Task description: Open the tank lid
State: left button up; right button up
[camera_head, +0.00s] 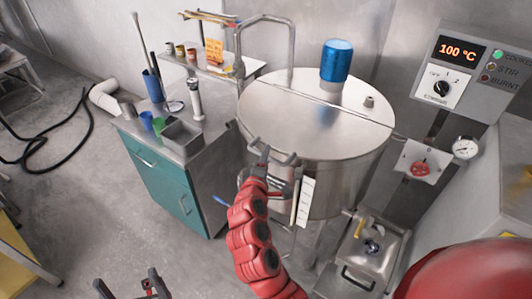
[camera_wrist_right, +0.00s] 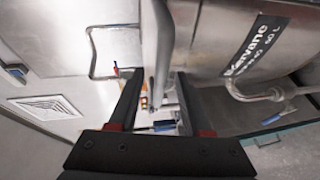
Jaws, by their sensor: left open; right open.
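The steel tank (camera_head: 335,185) stands in the middle of the head view with its round lid (camera_head: 285,110) closed flat on top. A seam crosses the lid, and a blue motor (camera_head: 337,60) stands behind it. My right gripper (camera_head: 278,156) is open at the tank's front rim, just below the lid edge. In the right wrist view its fingers (camera_wrist_right: 158,85) are spread on either side of a pale metal bar (camera_wrist_right: 155,40); I cannot tell whether they touch it. The tank's dark label (camera_wrist_right: 256,45) is beside it. My left gripper (camera_head: 130,287) is open and empty at bottom left, away from the tank.
A teal cabinet (camera_head: 165,185) with cups and a steel box (camera_head: 182,134) on top stands left of the tank. A bent pipe (camera_head: 265,20) rises behind the lid. A control panel (camera_head: 455,75), gauge (camera_head: 466,147) and red valve knob (camera_head: 419,168) are at right. Floor at left is mostly free.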

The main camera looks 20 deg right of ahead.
jog(key=shift+w+d+f, duration=0.1)
jog(key=shift+w+d, duration=0.15)
jog(key=shift+w, duration=0.25)
grip_shut()
dwell(1.2)
